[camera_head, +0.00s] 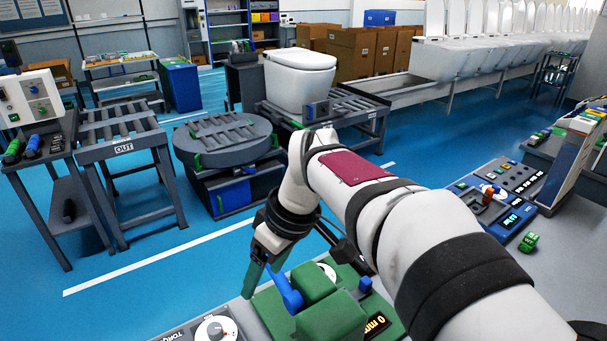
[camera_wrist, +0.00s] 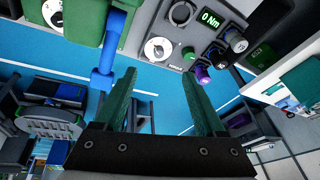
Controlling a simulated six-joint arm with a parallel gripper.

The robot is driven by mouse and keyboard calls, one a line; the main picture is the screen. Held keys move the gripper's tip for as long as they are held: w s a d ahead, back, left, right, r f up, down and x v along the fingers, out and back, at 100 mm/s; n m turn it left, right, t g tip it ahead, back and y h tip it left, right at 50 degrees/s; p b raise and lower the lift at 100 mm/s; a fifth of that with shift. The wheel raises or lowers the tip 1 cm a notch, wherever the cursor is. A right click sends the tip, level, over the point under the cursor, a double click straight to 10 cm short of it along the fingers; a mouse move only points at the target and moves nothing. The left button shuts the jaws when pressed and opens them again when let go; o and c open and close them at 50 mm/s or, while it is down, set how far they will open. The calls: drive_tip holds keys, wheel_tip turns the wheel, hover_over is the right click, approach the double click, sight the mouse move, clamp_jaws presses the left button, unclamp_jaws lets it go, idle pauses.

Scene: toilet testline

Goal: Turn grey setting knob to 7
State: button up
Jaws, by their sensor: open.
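A round white dial with a small grey knob (camera_head: 215,329) sits on a grey panel marked with a partly cut-off "TORQ" label at the bottom of the head view. In the wrist view a white dial with a grey knob (camera_wrist: 157,50) lies beyond and between my fingertips. Its scale numbers are too small to read. My gripper (camera_head: 265,268) has green fingers and is open and empty, above and beyond the bench devices. In the wrist view my gripper (camera_wrist: 159,72) shows both fingers spread, apart from the knob.
A green device (camera_head: 330,310) with a blue lever (camera_head: 287,290) and a "0 mm" display stands close to my gripper. The wrist view shows a "0 Nm" display (camera_wrist: 212,18) and several small knobs beside the dial. A toilet (camera_head: 300,78) stands on a conveyor behind.

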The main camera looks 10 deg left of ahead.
drive_tip(key=w+a+f+n, duration=0.25)
drive_tip(key=a+n, duration=0.25)
drive_tip(key=a, duration=0.4)
approach(215, 329)
drive_tip(key=shift+y, duration=0.4)
drive_tip(key=x, duration=0.8)
drive_tip(key=shift+d+f, duration=0.1)
drive_tip(key=shift+f, duration=0.35)
clamp_jaws()
